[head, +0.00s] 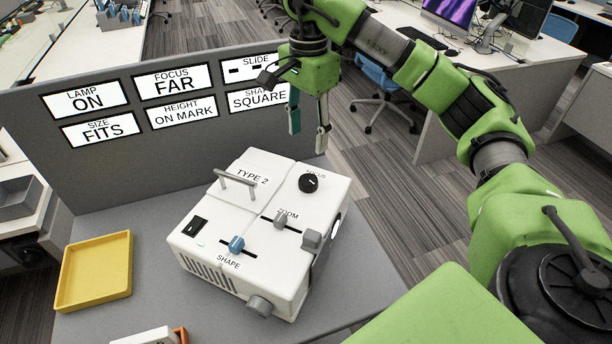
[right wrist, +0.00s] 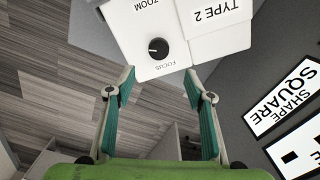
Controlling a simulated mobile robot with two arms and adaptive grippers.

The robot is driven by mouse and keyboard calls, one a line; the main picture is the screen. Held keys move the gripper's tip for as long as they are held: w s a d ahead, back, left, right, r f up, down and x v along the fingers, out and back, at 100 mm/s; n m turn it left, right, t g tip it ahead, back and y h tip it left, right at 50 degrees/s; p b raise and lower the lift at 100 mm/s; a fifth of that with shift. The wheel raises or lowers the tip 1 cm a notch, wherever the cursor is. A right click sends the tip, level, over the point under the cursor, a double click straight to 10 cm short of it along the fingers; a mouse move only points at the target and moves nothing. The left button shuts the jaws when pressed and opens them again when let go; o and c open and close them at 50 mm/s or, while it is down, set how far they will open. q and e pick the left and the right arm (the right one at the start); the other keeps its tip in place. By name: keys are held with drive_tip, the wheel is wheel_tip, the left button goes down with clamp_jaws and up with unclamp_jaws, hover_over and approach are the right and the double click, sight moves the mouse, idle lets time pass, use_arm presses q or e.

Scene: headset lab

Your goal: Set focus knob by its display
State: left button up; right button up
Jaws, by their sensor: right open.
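The black focus knob (head: 309,183) sits on the top of the white projector (head: 262,185), near its back right corner. It also shows in the right wrist view (right wrist: 158,47), with a small white mark toward the left there. The focus display (head: 176,83) on the grey panel reads FAR. My right gripper (head: 309,138) is open and empty, pointing down above and behind the knob. In the right wrist view its two fingers (right wrist: 160,78) are spread, with the knob beyond the gap between them and not touched. My left gripper is not in view.
Other displays read LAMP ON, SIZE FITS and HEIGHT ON MARK. The projector also has a zoom slider (head: 281,219), a blue shape slider (head: 236,244) and a raised handle (head: 236,186). A yellow tray (head: 94,300) lies at the left. The grey panel (head: 62,190) stands behind.

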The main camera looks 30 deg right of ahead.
sight(308, 179)
drive_tip(key=f, duration=1.1)
drive_tip(key=shift+s, duration=0.25)
drive_tip(key=shift+w+f, duration=0.1)
drive_tip(key=shift+f, duration=0.7)
drive_tip(key=shift+c, duration=0.3)
drive_tip(key=c, duration=1)
